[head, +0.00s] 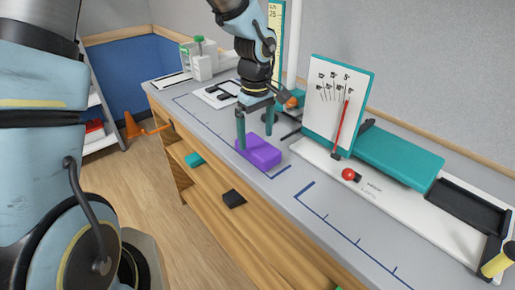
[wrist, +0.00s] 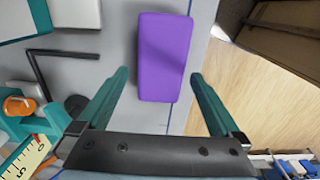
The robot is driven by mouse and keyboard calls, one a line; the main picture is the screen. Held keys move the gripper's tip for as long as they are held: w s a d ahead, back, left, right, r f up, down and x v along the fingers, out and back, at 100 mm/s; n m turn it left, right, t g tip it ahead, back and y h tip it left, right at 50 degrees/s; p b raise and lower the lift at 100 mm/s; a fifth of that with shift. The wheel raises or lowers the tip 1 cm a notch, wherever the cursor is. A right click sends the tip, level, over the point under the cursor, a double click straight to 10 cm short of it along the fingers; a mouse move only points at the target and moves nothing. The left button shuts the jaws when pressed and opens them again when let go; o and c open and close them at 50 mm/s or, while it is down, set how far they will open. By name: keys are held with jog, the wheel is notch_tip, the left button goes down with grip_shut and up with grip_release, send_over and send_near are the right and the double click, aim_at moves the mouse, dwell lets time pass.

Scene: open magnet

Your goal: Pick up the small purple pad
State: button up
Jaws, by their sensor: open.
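The small purple pad (head: 260,152) is a flat purple block lying on the grey bench top near its front edge. My gripper (head: 255,140) is open above and around the near part of it, with teal fingers pointing down. In the wrist view the pad (wrist: 164,55) lies ahead between the two fingertips of my gripper (wrist: 160,78), with a gap on each side. I cannot tell from the views whether a finger touches it.
A white board with a dial (head: 330,95), a teal block (head: 398,160) and a red ball (head: 348,174) stand to the right on the bench (head: 300,180). An orange and teal item (wrist: 18,108) is close on the left in the wrist view.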

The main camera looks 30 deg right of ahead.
aim_at(256, 144)
jog(key=shift+s+a+f+p, duration=0.1)
jog(key=shift+f+p, duration=0.45)
jog(key=shift+f, duration=1.45)
jog(key=c, duration=1.3)
